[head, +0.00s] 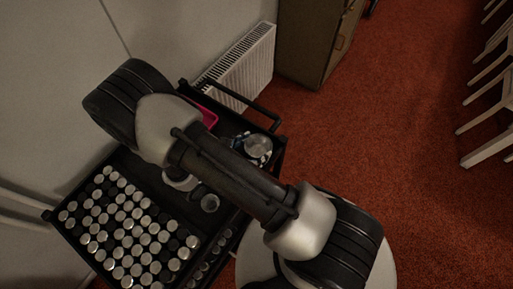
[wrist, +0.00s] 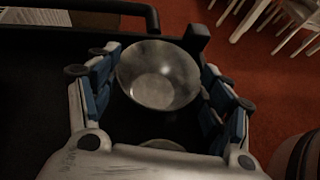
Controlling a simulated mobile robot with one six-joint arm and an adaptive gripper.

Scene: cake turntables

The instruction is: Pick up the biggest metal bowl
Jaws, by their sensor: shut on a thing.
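A large round metal bowl (wrist: 158,74) sits between the two blue-padded fingers of my gripper (wrist: 160,66) in the wrist view. The fingers are closed against its sides. In the head view the bowl (head: 258,146) shows at the far right corner of the black cart, with my gripper (head: 241,143) partly hidden behind my arm. I cannot tell whether the bowl is clear of the cart. A smaller metal bowl (head: 209,203) stands nearer on the cart. The rim of another round thing (wrist: 162,145) shows just below the held bowl in the wrist view.
The black cart (head: 148,183) carries many silver-lidded jars (head: 125,225) at the left and a pink item (head: 208,117) at the back. A rail handle (head: 255,108) rises at its far end. A radiator (head: 240,65) and cabinet (head: 312,40) stand beyond. Open red carpet (head: 420,180) lies right.

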